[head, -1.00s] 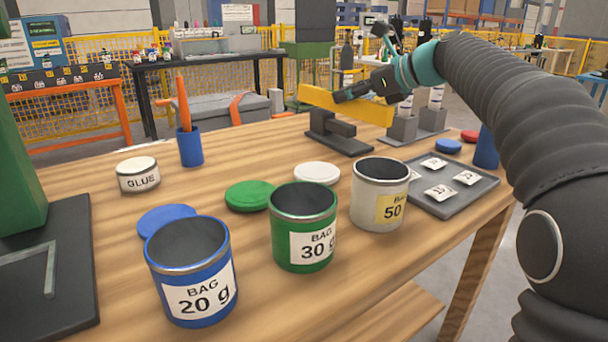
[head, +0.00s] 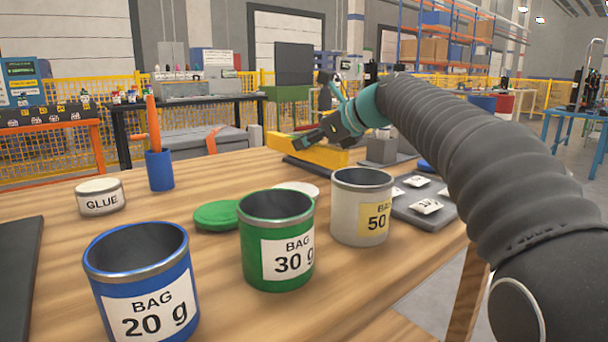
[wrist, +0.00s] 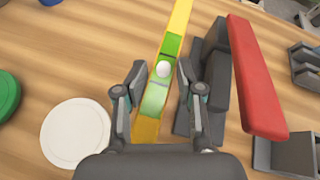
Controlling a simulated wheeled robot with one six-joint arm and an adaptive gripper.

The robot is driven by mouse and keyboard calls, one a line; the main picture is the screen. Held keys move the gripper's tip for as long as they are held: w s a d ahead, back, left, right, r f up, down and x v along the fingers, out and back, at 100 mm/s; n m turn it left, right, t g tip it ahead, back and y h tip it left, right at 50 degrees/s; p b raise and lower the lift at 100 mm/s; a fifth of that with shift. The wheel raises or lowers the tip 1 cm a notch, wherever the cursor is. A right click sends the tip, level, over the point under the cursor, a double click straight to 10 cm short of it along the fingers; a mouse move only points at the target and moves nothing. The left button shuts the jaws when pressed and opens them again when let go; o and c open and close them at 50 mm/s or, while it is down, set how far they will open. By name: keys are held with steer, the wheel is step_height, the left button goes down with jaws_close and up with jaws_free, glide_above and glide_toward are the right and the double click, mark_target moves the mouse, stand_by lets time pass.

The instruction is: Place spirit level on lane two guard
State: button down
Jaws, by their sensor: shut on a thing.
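The spirit level is a long yellow bar (head: 320,155) with green windows and a white round spot, also in the wrist view (wrist: 175,30). My gripper (head: 312,140) is shut on it near its middle. In the wrist view its two fingers (wrist: 161,68) lie on either side of the bar. A dark grey block-like stand (wrist: 207,85) is just right of the level in the wrist view. I cannot tell whether the level touches it. I cannot make out which thing is the lane two guard.
A red bar (wrist: 257,80) lies right of the stand. A white lid (wrist: 75,133) is at left. Open blue (head: 145,285), green (head: 277,240) and white (head: 361,206) tins stand along the table's near side. A grey tray (head: 425,212) holds labelled packets.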

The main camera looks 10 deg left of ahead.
mark_target(307, 160)
steer(key=shift+f+b, duration=0.8)
steer(key=shift+f, duration=1.45)
steer(key=shift+f, duration=0.15)
steer(key=c, duration=0.7)
jaws_free()
